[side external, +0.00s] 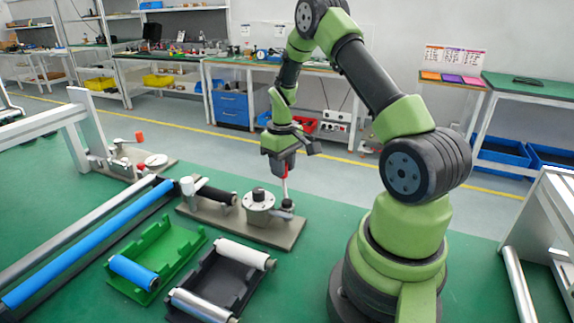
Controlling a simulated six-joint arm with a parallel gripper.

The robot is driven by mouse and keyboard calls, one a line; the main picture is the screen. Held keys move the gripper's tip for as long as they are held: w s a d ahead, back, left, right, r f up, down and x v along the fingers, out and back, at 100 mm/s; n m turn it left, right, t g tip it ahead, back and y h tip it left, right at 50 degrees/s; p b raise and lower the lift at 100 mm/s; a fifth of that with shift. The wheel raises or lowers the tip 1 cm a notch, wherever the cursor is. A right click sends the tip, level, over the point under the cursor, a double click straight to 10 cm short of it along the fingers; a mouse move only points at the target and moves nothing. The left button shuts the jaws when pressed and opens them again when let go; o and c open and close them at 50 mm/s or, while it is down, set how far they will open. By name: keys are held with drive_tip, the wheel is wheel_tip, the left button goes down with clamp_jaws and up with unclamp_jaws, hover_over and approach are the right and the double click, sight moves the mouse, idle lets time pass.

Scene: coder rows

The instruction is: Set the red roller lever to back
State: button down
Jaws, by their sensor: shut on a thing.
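My gripper (285,169) points down above the right end of a grey-brown base plate (262,233). It is shut on the red knob of a lever, which is mostly hidden between the fingers. The lever's thin pale rod (285,188) stands nearly upright, from a dark pivot (287,204) on the plate up to the fingers. The same plate carries a round metal hub (259,199) and a black roller (216,195) with a white end. A second lever with a red knob (139,137) stands on another plate at the left, apart from my gripper.
A green tray (190,262) with a blue roller and a dark tray (238,292) with white and metal rollers lie in front. A long blue roller (90,245) runs along the left. A metal frame (545,215) stands right. The green surface between is clear.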

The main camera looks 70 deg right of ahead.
drive_tip(key=shift+w, duration=0.15)
drive_tip(key=c, duration=0.9)
unclamp_jaws()
drive_tip(key=shift+r, duration=0.1)
wheel_tip(320, 180, up, 10)
drive_tip(key=shift+f, duration=0.1)
drive_tip(key=shift+a, duration=0.1)
